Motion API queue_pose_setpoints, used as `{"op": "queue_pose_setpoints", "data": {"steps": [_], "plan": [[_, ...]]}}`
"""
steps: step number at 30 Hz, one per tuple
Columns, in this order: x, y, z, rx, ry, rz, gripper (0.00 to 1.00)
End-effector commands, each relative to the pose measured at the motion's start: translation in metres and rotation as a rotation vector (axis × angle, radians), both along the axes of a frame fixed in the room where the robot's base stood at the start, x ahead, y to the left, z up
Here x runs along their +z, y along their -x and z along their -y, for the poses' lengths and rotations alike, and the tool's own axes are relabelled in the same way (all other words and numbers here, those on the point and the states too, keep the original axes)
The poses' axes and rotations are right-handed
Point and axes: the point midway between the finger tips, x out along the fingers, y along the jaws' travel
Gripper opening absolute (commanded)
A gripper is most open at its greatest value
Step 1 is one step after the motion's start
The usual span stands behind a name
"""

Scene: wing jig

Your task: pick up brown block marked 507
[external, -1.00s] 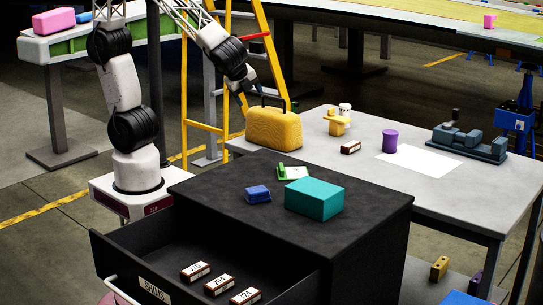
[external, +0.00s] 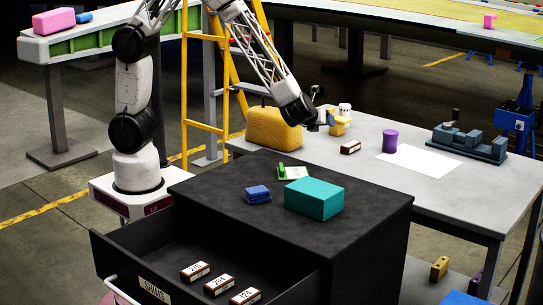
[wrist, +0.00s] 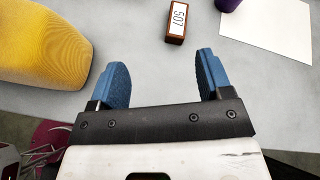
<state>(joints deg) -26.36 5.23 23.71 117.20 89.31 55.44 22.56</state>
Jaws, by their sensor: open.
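The brown block marked 507 (wrist: 176,22) lies on the grey table, its white label facing up in the wrist view. It also shows in the external view (external: 350,147), between the yellow bag and the purple cylinder. My gripper (wrist: 158,78) is open and empty, with its two blue fingers apart. The block is beyond the fingertips, near the top of the wrist view, and is not between them. In the external view my gripper (external: 327,117) is above the table, left of and higher than the block.
A yellow bag (external: 273,129) stands left of the block. A purple cylinder (external: 390,141) and a white sheet (external: 430,162) lie to the right. A yellow object (external: 340,127) is behind. Other brown blocks (external: 219,285) sit in the open drawer (external: 130,250).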

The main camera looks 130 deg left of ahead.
Motion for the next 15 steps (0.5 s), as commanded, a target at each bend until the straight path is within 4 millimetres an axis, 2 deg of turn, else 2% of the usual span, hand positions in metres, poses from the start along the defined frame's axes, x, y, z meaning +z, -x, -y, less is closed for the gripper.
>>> {"op": "queue_pose_setpoints", "data": {"steps": [3,7,12,15], "plan": [[-0.028,-0.008,-0.029,-0.062,-0.029,-0.084,0.72],[-0.055,-0.015,-0.056,-0.13,-0.056,-0.163,0.72],[-0.081,-0.02,-0.079,-0.194,-0.08,-0.236,0.72],[-0.089,-0.022,-0.085,-0.217,-0.086,-0.26,0.72]]}}
